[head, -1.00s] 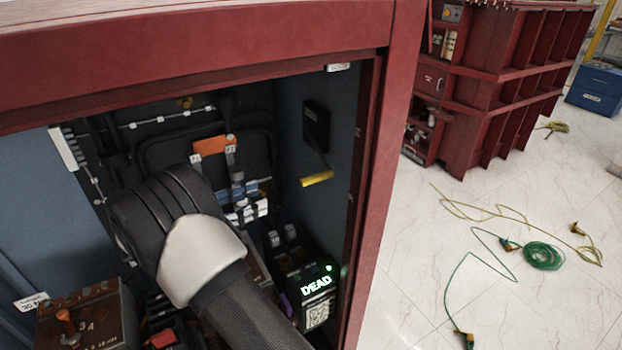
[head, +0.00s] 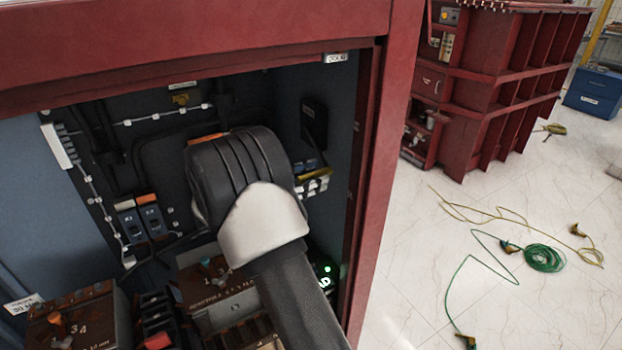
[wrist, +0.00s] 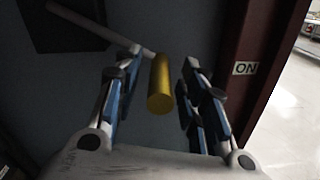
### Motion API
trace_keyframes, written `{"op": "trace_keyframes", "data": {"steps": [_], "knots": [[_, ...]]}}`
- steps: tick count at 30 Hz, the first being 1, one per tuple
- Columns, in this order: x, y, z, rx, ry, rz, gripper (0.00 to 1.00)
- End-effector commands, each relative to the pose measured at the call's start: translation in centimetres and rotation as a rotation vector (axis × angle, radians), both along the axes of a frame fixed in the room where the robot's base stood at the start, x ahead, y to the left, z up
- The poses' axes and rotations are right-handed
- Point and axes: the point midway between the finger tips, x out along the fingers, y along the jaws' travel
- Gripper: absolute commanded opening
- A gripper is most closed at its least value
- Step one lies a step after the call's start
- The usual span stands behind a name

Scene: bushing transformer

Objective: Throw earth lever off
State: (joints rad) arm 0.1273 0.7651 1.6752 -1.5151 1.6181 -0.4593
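The earth lever has a black box (head: 314,122) on the cabinet's right inner wall in the head view. Its yellow handle (head: 318,174) shows below the box, partly hidden by my arm and gripper. In the wrist view the yellow handle (wrist: 160,85) points toward the camera, at the end of a pale rod that runs to the dark box (wrist: 75,25) at upper left. My gripper (wrist: 159,62) is open, with one blue-and-black finger on each side of the handle. A gap shows on both sides. In the head view my gripper (head: 312,184) is mostly hidden.
The cabinet's red frame (head: 375,190) is close to my arm. Brown switch boxes (head: 75,318) stand low inside. Cables (head: 544,257) lie on the floor outside.

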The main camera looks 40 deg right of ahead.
Motion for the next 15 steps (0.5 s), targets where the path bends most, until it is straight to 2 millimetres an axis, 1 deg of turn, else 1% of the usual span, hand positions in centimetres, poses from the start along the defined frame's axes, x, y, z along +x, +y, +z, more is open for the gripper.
{"op": "trace_keyframes", "data": {"steps": [7,15], "knots": [[0.0,-0.04,0.01,0.0,0.0,0.0,0.37],[0.01,-0.02,0.0,0.0,0.0,0.0,0.19]]}}
